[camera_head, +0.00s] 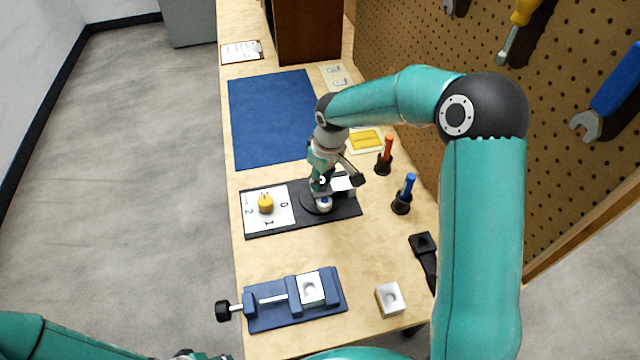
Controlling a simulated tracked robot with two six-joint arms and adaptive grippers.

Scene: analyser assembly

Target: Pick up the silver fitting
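A silver-white block with a round hollow in its top (390,299), which looks like the silver fitting, stands alone on the table at the front right. A similar pale block (311,289) sits in the blue vise (262,312). My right gripper (338,192) points down over the right part of the dark board (262,232), far behind the loose block. Its fingers look spread apart. A small white and blue round part (323,204) shows by its left finger, on a dark disc, and seems not gripped. My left arm enters at the bottom left; its gripper is barely visible at the edge.
A yellow knob (265,203) sits on the board's numbered white dial. Orange-handled (386,153) and blue-handled (403,193) tools stand in holders at the right. A black tool (424,255) lies near the loose block. The blue mat (272,115) is clear. A pegboard (420,50) borders the right.

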